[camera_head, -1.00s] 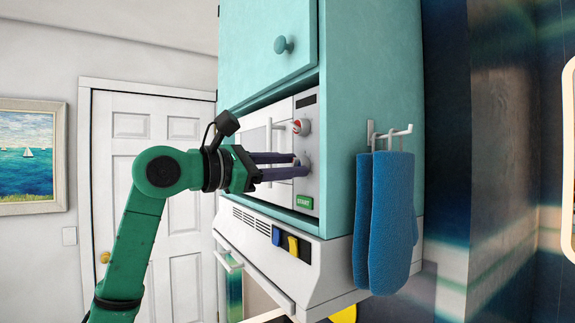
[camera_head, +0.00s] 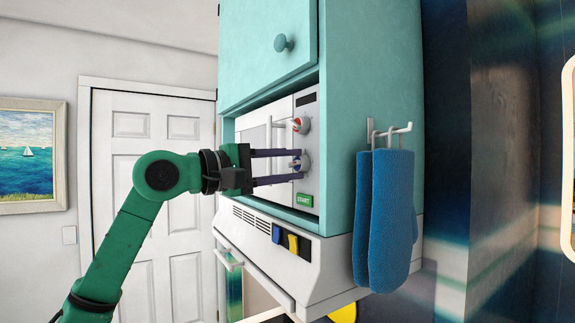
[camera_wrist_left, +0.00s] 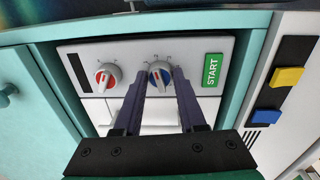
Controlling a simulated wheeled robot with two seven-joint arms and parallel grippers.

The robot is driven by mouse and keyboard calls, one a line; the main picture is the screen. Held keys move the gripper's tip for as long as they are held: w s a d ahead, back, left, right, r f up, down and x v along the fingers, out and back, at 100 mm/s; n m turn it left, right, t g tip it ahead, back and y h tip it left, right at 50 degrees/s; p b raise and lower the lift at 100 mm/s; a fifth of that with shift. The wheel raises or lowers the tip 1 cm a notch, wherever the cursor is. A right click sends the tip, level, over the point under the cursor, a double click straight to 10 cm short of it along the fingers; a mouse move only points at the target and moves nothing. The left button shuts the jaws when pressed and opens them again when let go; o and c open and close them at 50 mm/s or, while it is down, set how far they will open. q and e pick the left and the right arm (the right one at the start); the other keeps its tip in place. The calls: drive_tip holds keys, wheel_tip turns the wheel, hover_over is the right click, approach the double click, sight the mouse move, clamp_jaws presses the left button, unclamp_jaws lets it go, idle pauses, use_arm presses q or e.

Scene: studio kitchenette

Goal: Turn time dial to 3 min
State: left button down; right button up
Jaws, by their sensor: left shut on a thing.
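The microwave's control panel (camera_head: 306,138) carries two round dials. The upper dial with a red face (camera_head: 301,125) is free; it also shows at left in the wrist view (camera_wrist_left: 107,76). The lower dial with a blue face (camera_head: 297,164) is between the fingertips of my left gripper (camera_head: 299,166). In the wrist view the blue-faced dial (camera_wrist_left: 160,72) sits between the two finger ends, beside the green START button (camera_wrist_left: 212,70). My left gripper is shut on this dial, one finger above and one below it. The dial scale marks are too small to read. My right gripper is not in view.
A teal cabinet (camera_head: 372,70) surrounds the microwave. Below it is a white hood (camera_head: 330,262) with a blue switch (camera_head: 276,234) and a yellow switch (camera_head: 293,244). Blue mitts (camera_head: 385,220) hang on the cabinet side at right. A white door (camera_head: 150,200) stands behind my arm.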

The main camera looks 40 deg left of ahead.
use_arm(q)
drive_tip(key=m, duration=0.5)
drive_tip(key=shift+a+m+h, duration=0.1)
drive_tip(key=shift+m+h, duration=0.2)
drive_tip(key=shift+m, duration=0.1)
drive_tip(key=shift+r+m, duration=0.1)
drive_tip(key=shift+m, duration=1.4)
drive_tip(key=shift+a+r, duration=0.1)
drive_tip(key=c, duration=0.6)
unclamp_jaws()
drive_tip(key=shift+o, duration=0.6)
drive_tip(key=shift+w+f, duration=0.2)
drive_tip(key=shift+w, duration=0.05)
drive_tip(key=shift+s+f, duration=0.2)
drive_tip(key=shift+s, duration=0.2)
drive_tip(key=r+b+v, duration=0.1)
drive_tip(key=b+v, duration=0.5)
drive_tip(key=v, duration=0.7)
drive_tip(key=shift+s+a+f+b, duration=0.25)
drive_tip(key=shift+s+f+b, duration=0.05)
drive_tip(key=shift+s, duration=0.05)
